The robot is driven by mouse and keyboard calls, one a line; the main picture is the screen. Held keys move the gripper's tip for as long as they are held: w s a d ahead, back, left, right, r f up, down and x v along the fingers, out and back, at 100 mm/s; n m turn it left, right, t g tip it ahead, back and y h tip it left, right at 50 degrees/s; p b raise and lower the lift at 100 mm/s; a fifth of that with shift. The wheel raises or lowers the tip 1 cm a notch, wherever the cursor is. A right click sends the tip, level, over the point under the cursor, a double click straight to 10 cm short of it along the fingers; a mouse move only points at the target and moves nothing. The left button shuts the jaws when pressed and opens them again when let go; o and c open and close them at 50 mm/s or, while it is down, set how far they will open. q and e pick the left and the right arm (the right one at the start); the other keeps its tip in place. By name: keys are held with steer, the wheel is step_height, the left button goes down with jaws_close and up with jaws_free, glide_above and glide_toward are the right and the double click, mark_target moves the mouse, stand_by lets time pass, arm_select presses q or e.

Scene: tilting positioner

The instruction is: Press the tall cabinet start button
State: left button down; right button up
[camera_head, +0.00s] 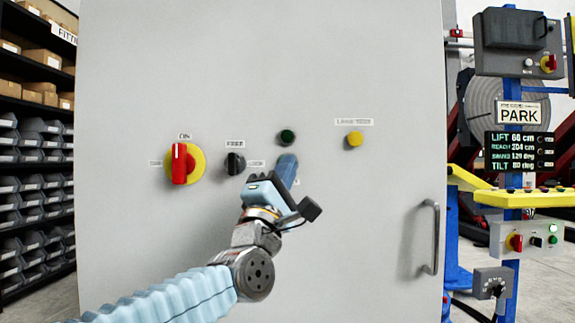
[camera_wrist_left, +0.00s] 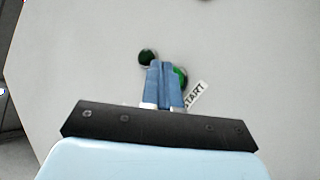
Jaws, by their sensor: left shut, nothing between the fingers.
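The tall grey cabinet (camera_head: 350,65) fills the middle of the head view. My left gripper (camera_head: 287,160) is shut and empty, its blue fingertips over the cabinet face just below a dark green round button or lamp (camera_head: 287,137). In the left wrist view the shut fingers (camera_wrist_left: 164,64) partly cover a bright green button (camera_wrist_left: 181,77) beside a START label (camera_wrist_left: 196,96). The dark green round piece (camera_wrist_left: 147,57) shows left of the fingertips. In the head view the start button is hidden behind the gripper. I cannot tell whether the fingertips touch it. My right gripper is not in view.
On the same face are a red rotary switch (camera_head: 180,163) on a yellow plate, a black knob (camera_head: 235,163), a yellow button (camera_head: 355,139) and a door handle (camera_head: 430,237). A blue post with control boxes (camera_head: 527,238) stands right; shelves with bins (camera_head: 35,200) stand left.

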arm_select(q)
steer(key=shift+w, duration=0.2)
steer(key=shift+w, duration=0.25)
steer(key=shift+w, duration=0.45)
stand_by(0.8)
stand_by(0.4)
steer(key=shift+s+b, duration=0.8)
steer(key=shift+s, duration=0.05)
